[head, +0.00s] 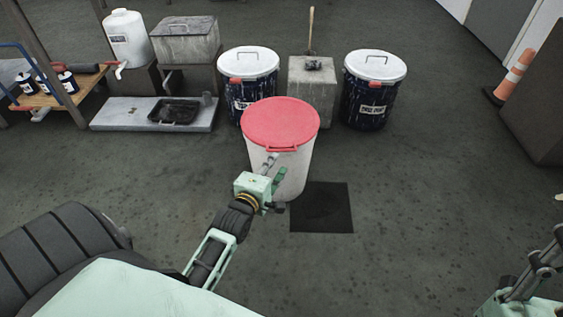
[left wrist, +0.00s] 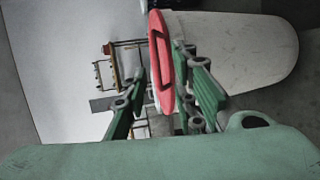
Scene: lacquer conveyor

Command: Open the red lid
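The red lid (head: 281,122) lies flat and closed on a white bin (head: 296,172) in the head view. Its front handle (head: 282,149) faces me. My left gripper (head: 276,167) is just below and in front of that handle. In the left wrist view the picture is turned sideways; the lid (left wrist: 156,38) and its handle show between the two spread green fingers (left wrist: 160,72). The fingers look open, and I cannot tell whether they touch the lid. My right gripper (head: 545,262) is partly in view at the lower right edge, away from the bin; its opening is unclear.
Two dark blue bins with white lids (head: 248,62) (head: 376,66) stand behind, with a concrete block (head: 312,91) between them. A dark square mat (head: 321,207) lies right of the white bin. A traffic cone (head: 511,77) stands far right.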

